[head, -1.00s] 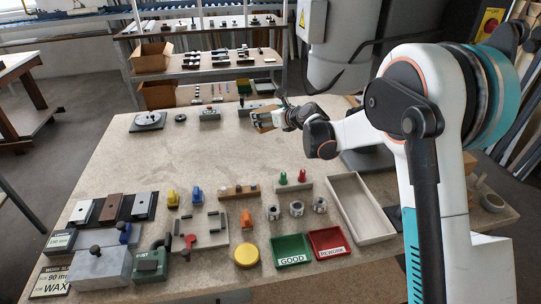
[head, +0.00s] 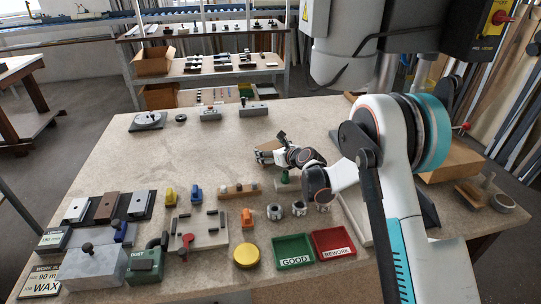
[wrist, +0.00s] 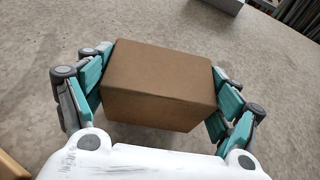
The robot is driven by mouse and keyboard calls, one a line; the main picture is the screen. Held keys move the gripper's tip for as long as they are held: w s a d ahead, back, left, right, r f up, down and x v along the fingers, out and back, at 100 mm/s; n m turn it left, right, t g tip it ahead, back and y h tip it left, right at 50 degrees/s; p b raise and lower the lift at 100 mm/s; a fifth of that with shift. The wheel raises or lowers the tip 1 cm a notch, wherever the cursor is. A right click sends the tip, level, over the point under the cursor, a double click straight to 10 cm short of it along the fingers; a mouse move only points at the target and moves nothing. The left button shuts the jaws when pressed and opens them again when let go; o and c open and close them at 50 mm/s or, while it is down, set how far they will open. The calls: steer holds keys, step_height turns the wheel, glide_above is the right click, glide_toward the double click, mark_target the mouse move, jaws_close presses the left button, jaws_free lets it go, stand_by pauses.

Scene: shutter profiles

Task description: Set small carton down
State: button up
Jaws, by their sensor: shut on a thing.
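The small carton (wrist: 160,82) is a plain brown box. In the wrist view it sits between the teal-padded fingers of my gripper (wrist: 160,95), which touch it on its left and right sides. In the head view my gripper (head: 273,151) is over the middle of the table, and the carton (head: 263,157) shows in part at its left end. My gripper hides some of the carton. I cannot tell whether the carton's underside touches the table.
The bare table top (head: 190,155) lies left of and behind my gripper. A wooden block with pegs (head: 239,190), grey metal parts (head: 274,212), a green GOOD tray (head: 293,250) and a red REWORK tray (head: 333,243) lie nearer the front. Grey blocks (head: 253,109) stand at the back.

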steer(key=shift+f, duration=0.4)
steer(key=shift+f, duration=0.15)
steer(key=o, duration=1.2)
steer(key=shift+c, duration=0.2)
